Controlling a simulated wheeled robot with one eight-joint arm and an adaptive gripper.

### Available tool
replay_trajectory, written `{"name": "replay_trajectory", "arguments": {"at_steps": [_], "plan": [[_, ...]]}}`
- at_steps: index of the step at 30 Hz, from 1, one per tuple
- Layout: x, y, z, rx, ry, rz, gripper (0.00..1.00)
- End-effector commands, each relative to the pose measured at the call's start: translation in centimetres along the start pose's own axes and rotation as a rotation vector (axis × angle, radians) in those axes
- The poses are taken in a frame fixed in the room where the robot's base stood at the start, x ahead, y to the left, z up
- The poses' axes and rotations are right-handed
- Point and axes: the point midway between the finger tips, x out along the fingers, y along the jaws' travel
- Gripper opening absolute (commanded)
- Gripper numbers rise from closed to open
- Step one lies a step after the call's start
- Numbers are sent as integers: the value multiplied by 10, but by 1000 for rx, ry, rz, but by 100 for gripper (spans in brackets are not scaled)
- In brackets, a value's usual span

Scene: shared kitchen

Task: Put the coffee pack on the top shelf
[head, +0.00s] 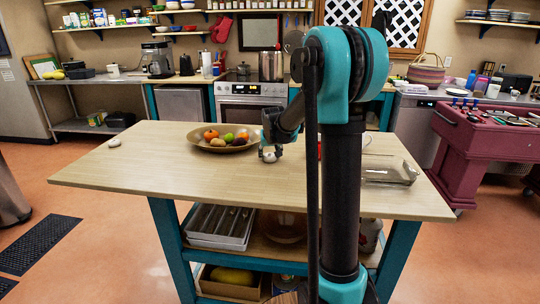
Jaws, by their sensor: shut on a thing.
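My gripper (270,152) is above the middle of the wooden island table, beside the fruit bowl. It is shut on a small whitish thing (269,157) at its fingertips, low over or touching the tabletop. The picture is too small to tell whether this is the coffee pack, and I cannot make out a coffee pack elsewhere. Wall shelves hang at the back left, with an upper board (75,2) and a longer lower board (110,27) carrying packs, cans and bowls. Another shelf (488,21) at the back right holds stacked plates.
The fruit bowl (222,146) stands left of my gripper. A clear tray (389,173) lies at the table's right, and a small white thing (115,143) at its left. The table's (150,172) front left is clear. A stove (252,105) and a foosball table (480,140) stand beyond.

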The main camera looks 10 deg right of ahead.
Motion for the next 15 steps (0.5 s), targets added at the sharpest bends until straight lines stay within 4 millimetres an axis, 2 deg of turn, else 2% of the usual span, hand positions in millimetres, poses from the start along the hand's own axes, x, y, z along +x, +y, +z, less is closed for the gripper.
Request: {"name": "replay_trajectory", "arguments": {"at_steps": [1,2,6,15], "plan": [[1,0,1,0,0,0,31],[1,0,1,0,0,0,53],[1,0,1,0,0,0,71],[1,0,0,0,0,0,72]]}}
